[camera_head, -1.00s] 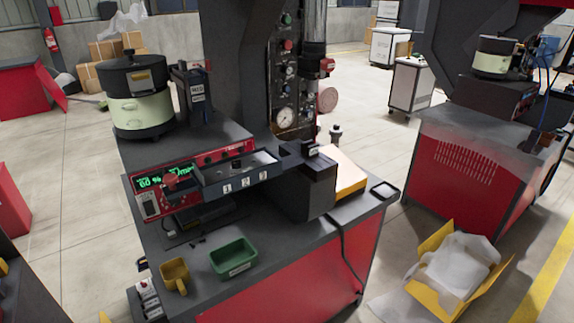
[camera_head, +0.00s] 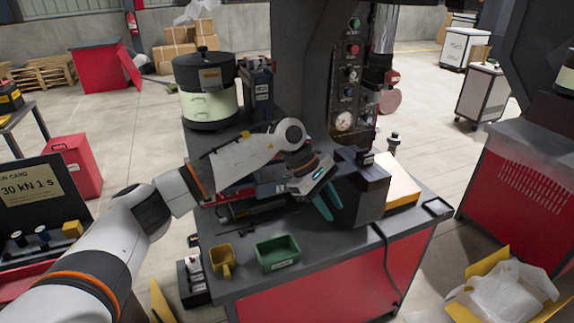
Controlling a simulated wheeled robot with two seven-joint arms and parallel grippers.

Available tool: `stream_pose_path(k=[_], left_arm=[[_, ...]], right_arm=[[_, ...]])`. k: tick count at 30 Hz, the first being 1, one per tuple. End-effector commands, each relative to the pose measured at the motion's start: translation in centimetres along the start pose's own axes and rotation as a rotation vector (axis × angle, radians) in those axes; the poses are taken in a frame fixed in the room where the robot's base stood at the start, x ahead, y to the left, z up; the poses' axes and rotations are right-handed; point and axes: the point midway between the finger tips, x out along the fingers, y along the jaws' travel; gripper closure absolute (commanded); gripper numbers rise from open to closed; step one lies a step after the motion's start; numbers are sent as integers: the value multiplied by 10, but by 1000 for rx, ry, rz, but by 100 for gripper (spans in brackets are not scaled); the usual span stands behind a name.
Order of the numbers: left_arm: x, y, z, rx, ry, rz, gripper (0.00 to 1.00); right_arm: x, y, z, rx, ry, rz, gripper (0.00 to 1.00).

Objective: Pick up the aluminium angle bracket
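I cannot make out the aluminium angle bracket in the head view. The numbered sorting tray (camera_head: 262,192) on the front of the bowl feeder's bench is mostly hidden behind my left arm and gripper. My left gripper (camera_head: 330,208) is over the bench at the tray's right end, beside the dark press block. Its two teal fingers point down and stand apart, with nothing visible between them. My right gripper is not in view.
A green bin (camera_head: 278,253) and a yellow scoop-like bin (camera_head: 222,262) stand on the bench (camera_head: 330,262). The bowl feeder (camera_head: 208,100) stands behind my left arm. The press column and dark block (camera_head: 362,188) are close on the gripper's right. A yellow-orange box (camera_head: 402,182) lies beyond.

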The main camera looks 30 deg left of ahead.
Motion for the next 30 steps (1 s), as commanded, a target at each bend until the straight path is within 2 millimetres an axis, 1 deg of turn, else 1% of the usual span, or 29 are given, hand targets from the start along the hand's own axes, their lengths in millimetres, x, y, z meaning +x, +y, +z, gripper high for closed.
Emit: stream_pose_path(k=[1,2,3,5,6,9,11,12,14,21,24,28,30], left_arm=[[-43,0,9,136,-166,23,71],[-64,2,15,205,-260,48,71],[-92,5,24,281,-375,82,71],[-130,10,34,361,-526,131,71],[-152,13,39,398,-609,163,71],[-194,21,46,450,-756,225,71],[-208,24,49,463,-808,249,71],[-214,26,51,467,-828,259,71],[-216,27,56,470,-845,271,71],[-190,29,87,471,-844,274,71],[-182,29,96,471,-845,272,71],[-176,28,102,471,-844,269,71],[-173,28,107,470,-842,270,71]], right_arm=[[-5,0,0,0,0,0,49],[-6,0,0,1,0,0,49],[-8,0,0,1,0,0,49],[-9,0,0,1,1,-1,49],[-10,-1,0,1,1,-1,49],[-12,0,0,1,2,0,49],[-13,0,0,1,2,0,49],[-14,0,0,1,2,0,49],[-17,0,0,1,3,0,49],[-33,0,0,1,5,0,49],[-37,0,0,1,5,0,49],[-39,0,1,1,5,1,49],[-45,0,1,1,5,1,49]])
